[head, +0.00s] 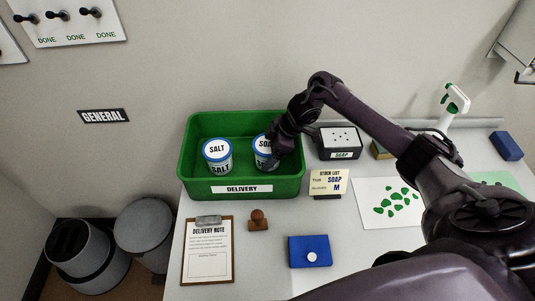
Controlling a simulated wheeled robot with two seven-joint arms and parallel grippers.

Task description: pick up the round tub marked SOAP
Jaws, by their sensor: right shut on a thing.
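The round white tub marked SOAP (263,155), with a blue rim, is inside the green delivery crate (243,187), toward its right side. My right gripper (279,148) reaches in from the right and is shut on the SOAP tub at its right side, covering part of its label. Whether the tub touches the crate floor I cannot tell. A similar tub marked SALT (217,156) stands in the crate to the left, apart from the SOAP tub. My left gripper is not in view.
Right of the crate stand a dark box labelled SOAP (339,142) and an order card (328,183). In front are a clipboard (208,250), a brown stamp (258,220) and a blue pad (310,251). A spray bottle (454,104) stands at the back right.

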